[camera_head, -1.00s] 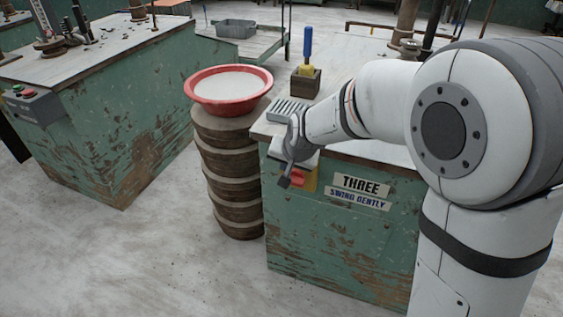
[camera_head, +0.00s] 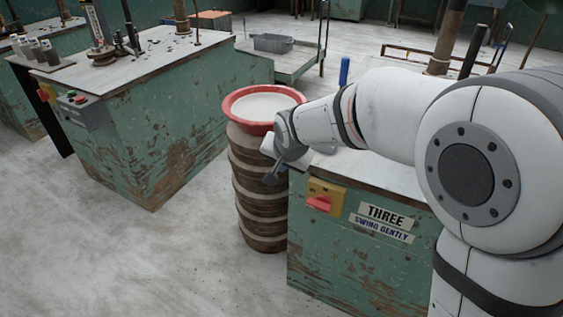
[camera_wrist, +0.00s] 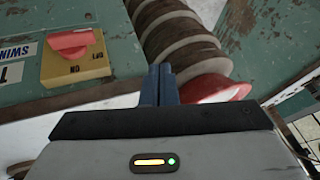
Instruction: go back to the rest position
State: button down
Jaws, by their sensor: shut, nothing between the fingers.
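My gripper (camera_head: 272,178) hangs at the left front corner of the green cabinet, in front of the stack of round discs. It also shows in the wrist view (camera_wrist: 161,70), its two dark fingers together with nothing between them. The yellow switch box (camera_head: 326,195) with a red handle (camera_head: 318,204) is on the cabinet front, to the right of the gripper and apart from it.
A red basin (camera_head: 232,104) of pale contents stands on the disc stack (camera_head: 262,205), close behind my gripper. The green cabinet (camera_head: 345,265) bears a THREE sign (camera_head: 385,216). Another green bench (camera_head: 165,160) stands at left. The floor (camera_head: 150,260) in front is clear.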

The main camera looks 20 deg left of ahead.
dwell(0.4)
jog(key=s+d+r+h+p, duration=0.1)
jog(key=s+d+r+p, duration=0.35)
jog(key=d, duration=0.65)
jog(key=s+d+r+h+p, duration=0.1)
jog(key=d+r+p, duration=0.4)
jog(key=d+r, duration=0.4)
jog(key=s+d+r+g+p, duration=0.1)
jog(key=s+d+r+p, duration=0.1)
jog(key=s+d, duration=0.5)
jog(key=s+d+r+g+h+p, duration=0.1)
jog(key=s+d+r+p, duration=0.1)
jog(key=s+d+p, duration=0.2)
jog(key=s+d, duration=0.3)
jog(key=d, duration=0.1)
jog(key=shift+s+r+h+p, duration=0.25)
jog(key=shift+r+h+p, duration=0.05)
jog(key=shift+p, duration=0.05)
